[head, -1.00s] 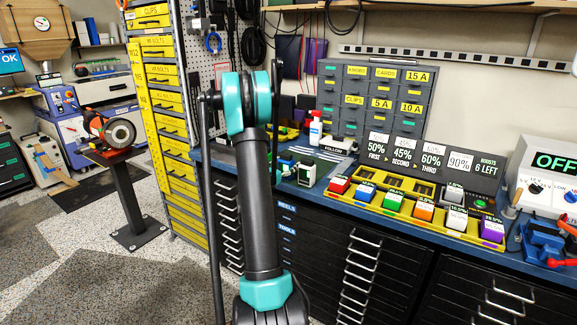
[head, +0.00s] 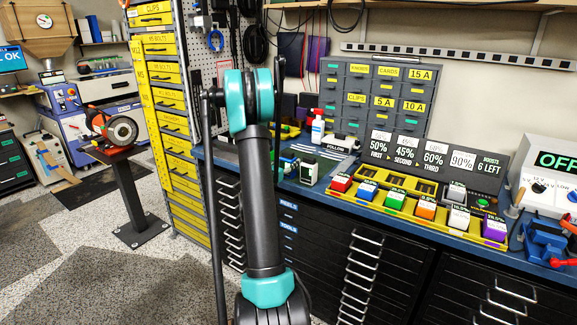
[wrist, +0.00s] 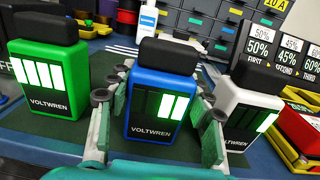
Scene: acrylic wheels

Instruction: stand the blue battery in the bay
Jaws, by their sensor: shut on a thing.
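In the wrist view the blue battery (wrist: 157,98), with a black top and two lit bars, stands upright between the pale green fingers of my gripper (wrist: 156,118). My gripper is shut on it. Whether the blue battery's base touches the dark mat below is unclear. In the head view my arm hides most of the gripper, and the white battery (head: 309,172) shows beside it. I cannot make out the bay for certain.
A yellow tray (head: 408,208) of coloured blocks lies along the blue bench to the right. Behind it are a percentage sign (head: 437,152) and a grey drawer cabinet (head: 372,98). A white spray bottle (head: 317,128) stands behind the batteries.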

